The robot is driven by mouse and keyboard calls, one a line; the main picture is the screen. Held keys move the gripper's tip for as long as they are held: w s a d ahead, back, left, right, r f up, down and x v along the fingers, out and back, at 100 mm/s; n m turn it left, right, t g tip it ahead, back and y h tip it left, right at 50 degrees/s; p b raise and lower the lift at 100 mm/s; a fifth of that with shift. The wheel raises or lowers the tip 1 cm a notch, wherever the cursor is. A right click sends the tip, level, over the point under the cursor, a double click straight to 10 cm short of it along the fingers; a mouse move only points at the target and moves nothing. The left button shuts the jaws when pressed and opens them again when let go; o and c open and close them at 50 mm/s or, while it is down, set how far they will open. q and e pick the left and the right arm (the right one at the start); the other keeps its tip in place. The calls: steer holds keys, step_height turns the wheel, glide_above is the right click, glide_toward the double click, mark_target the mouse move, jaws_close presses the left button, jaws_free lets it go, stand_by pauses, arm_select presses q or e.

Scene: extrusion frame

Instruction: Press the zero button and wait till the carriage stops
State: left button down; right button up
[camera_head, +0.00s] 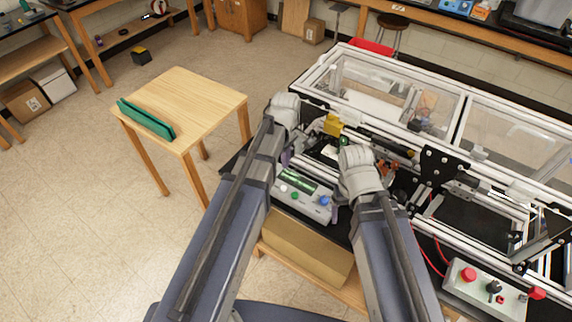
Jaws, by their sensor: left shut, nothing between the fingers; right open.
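A light control box (302,207) with a green display (297,179) and several coloured buttons stands at the near edge of the frame machine. Its buttons include a green one (295,196) and a blue one (325,201); labels are too small to read, so I cannot tell which is zero. A yellow block (333,124) sits on the machine behind the box; I cannot tell if it is the carriage. My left gripper (286,157), mostly hidden by its arm, is shut and empty by the box's left end. My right gripper (334,213), partly hidden, is open by its right end.
A second box (485,288) with a red button stands at lower right. The aluminium frame with clear panels (395,88) fills the right side. A small wooden table (190,98) with a green bar (146,119) stands at left. The floor around it is open.

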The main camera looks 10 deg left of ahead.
mark_target(286, 189)
arm_select(q)
step_height(286, 189, down, 13)
steer(key=b, duration=1.2)
steer(key=shift+r, duration=0.1)
